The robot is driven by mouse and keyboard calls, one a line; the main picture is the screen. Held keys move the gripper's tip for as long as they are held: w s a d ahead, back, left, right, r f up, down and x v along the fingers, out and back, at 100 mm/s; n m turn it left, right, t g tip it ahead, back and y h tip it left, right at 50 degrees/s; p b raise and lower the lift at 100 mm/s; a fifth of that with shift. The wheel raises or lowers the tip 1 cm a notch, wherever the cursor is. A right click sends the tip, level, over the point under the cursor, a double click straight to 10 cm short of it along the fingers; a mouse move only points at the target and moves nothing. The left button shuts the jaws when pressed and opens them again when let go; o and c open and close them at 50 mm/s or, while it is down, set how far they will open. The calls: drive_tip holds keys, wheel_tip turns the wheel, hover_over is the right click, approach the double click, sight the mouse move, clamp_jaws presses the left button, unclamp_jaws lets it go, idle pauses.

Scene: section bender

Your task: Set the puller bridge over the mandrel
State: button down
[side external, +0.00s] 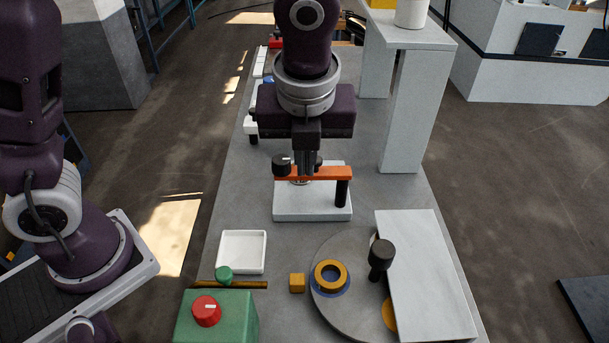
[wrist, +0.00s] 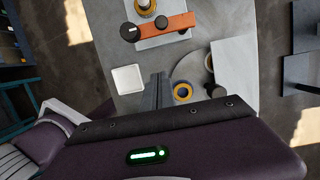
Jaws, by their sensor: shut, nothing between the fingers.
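The orange bridge bar (side external: 325,173) stands on a white block (side external: 312,212). It has a black leg (side external: 343,192) at its right and a black knob (side external: 282,165) at its left. In the wrist view, the bar (wrist: 168,26) lies slightly tilted, with a yellow-and-white ring-shaped part (wrist: 145,6) just beyond it, perhaps the mandrel. From the side, my fingers partly hide that spot, so I cannot tell whether the bar spans it. My gripper (side external: 307,172) is shut and empty, pointing down close by the bar; contact is unclear. Its fingers also show in the wrist view (wrist: 157,90).
A white tray (side external: 242,251), a small orange block (side external: 297,283) and a green box with a red knob (side external: 207,311) lie nearer the camera. A round plate carries a yellow ring (side external: 331,275) and a black post (side external: 381,255). A white shelf (side external: 405,115) stands right.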

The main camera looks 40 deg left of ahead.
drive_tip(key=w+a+f, duration=0.2)
drive_tip(key=f, duration=0.3)
drive_tip(key=w+a+f, duration=0.2)
drive_tip(key=f, duration=0.2)
drive_tip(key=shift+w+a+f, duration=0.25)
drive_tip(key=shift+a+f, duration=0.1)
drive_tip(key=shift+f, duration=0.05)
drive_tip(key=shift+a, duration=0.1)
drive_tip(key=shift+w+a+m+h, duration=0.15)
drive_tip(key=shift+w+a+m, duration=0.15)
drive_tip(key=shift+a+m, duration=0.4)
drive_tip(key=shift+w+a+m+h, duration=0.15)
drive_tip(key=shift+w+a+m, duration=0.2)
drive_tip(key=shift+m, duration=0.65)
drive_tip(key=m, duration=0.1)
drive_tip(key=w+a+m, duration=0.1)
drive_tip(key=m, duration=0.1)
drive_tip(key=shift+w+a+t+h, duration=0.3)
drive_tip(key=shift+t+h, duration=0.1)
drive_tip(key=shift+w+a, duration=0.45)
drive_tip(key=shift+w, duration=0.35)
drive_tip(key=shift+w+a+r, duration=0.1)
drive_tip(key=shift+w, duration=0.15)
